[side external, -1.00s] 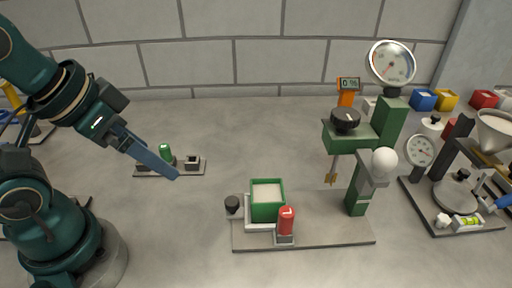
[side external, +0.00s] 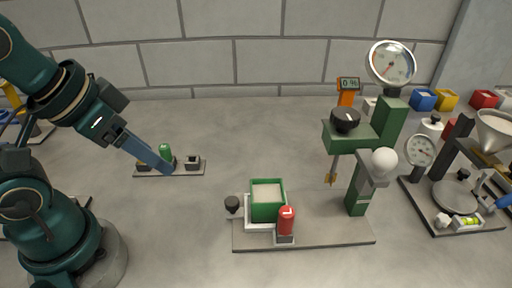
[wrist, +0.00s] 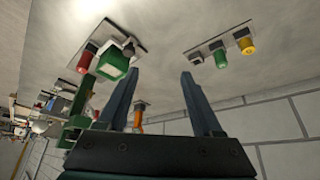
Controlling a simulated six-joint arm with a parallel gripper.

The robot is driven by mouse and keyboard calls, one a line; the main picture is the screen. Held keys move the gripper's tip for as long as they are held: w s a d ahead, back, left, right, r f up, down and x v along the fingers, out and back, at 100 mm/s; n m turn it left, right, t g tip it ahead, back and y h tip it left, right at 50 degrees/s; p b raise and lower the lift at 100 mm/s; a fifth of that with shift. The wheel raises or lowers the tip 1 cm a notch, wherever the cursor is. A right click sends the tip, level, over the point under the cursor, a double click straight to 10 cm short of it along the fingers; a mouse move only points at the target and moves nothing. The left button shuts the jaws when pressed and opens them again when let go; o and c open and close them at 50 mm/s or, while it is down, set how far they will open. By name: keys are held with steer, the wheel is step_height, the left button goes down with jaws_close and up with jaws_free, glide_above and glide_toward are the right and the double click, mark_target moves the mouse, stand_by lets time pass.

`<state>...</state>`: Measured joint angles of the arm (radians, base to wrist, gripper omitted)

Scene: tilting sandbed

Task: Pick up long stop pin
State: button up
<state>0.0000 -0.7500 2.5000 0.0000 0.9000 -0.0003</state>
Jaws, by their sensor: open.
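A small rack (side external: 188,172) on the table holds a green pin (side external: 165,151) and a dark, empty-looking socket (side external: 192,161). The wrist view shows the rack (wrist: 207,48) with the green pin (wrist: 220,58) and a yellow pin (wrist: 245,41). The yellow pin is hidden behind my gripper in the side view. A red pin (side external: 286,221) stands in a holder at the front of the sandbed stand. I cannot tell which pin is the long one. My gripper (side external: 168,172) is open and empty, its fingers apart in the wrist view (wrist: 158,74), its tips appearing in front of the rack.
A funnel-and-scale rig (side external: 456,196) stands at the right. The table between rack and stand is clear.

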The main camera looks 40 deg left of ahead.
steer(key=w+d+r+n, duration=0.2)
steer(key=w+r+n, duration=0.2)
steer(key=r, duration=0.1)
steer(key=n+g, duration=0.1)
steer(key=g, duration=0.3)
glide_toward(287, 211)
steer(key=w+a, duration=0.2)
steer(key=a, duration=0.3)
steer(key=shift+m+g, duration=0.7)
steer(key=shift+g, duration=0.1)
steer(key=d+f, duration=0.1)
steer(key=f, duration=0.1)
steer(key=d+f, duration=0.4)
steer(key=shift+s, duration=0.35)
steer(key=shift+f, duration=2.4)
jaws_close()
